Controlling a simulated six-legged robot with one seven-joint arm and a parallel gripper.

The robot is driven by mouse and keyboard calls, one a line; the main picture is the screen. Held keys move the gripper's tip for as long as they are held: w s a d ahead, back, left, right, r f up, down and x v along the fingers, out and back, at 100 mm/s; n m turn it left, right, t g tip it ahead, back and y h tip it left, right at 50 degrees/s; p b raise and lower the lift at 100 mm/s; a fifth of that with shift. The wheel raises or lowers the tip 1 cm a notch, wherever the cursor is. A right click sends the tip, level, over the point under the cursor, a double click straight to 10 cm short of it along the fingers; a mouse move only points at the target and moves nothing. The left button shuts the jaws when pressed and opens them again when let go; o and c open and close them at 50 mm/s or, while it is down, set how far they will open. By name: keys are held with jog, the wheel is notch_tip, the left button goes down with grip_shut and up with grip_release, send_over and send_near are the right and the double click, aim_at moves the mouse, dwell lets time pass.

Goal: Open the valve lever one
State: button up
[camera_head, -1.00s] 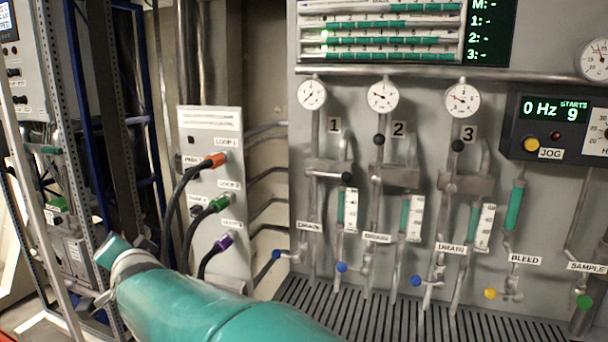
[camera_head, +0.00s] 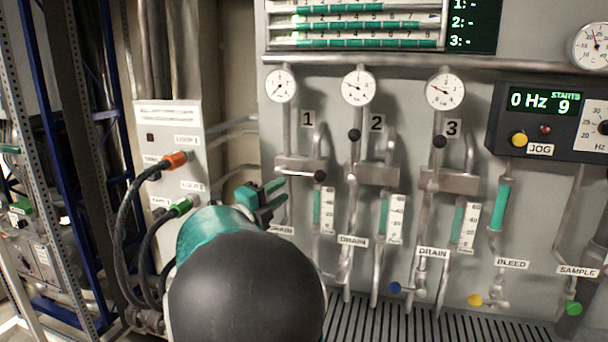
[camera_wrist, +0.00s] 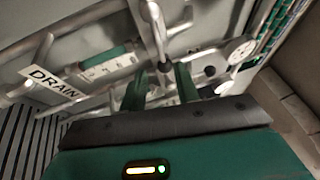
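Valve lever one (camera_head: 320,176) is a thin handle with a black ball end, under the number 1 label in the head view. It lies roughly level across the grey valve body (camera_head: 292,164), ball to the right. My gripper (camera_head: 277,192) is just below and left of it in the picture, its two green fingers apart and nothing seen between them. In the wrist view my gripper (camera_wrist: 160,85) is open, pointing at the pipework. A metal rod shows beyond the finger gap; I cannot tell whether it is the lever. Contact is not visible.
Levers two (camera_head: 354,135) and three (camera_head: 439,141) have their black balls up. Flow tubes, drain pipes and gauges crowd the panel. The loop box (camera_head: 165,125) with orange and green plugs stands left. A drain label (camera_wrist: 52,83) shows in the wrist view.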

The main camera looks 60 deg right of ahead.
aim_at(304, 175)
jog(key=x, duration=0.9)
jog(key=shift+s+r, duration=0.1)
jog(key=shift+s, duration=0.15)
jog(key=shift+d, duration=0.35)
jog(key=shift+s+d+r, duration=0.1)
jog(key=shift+c, duration=0.4)
grip_shut()
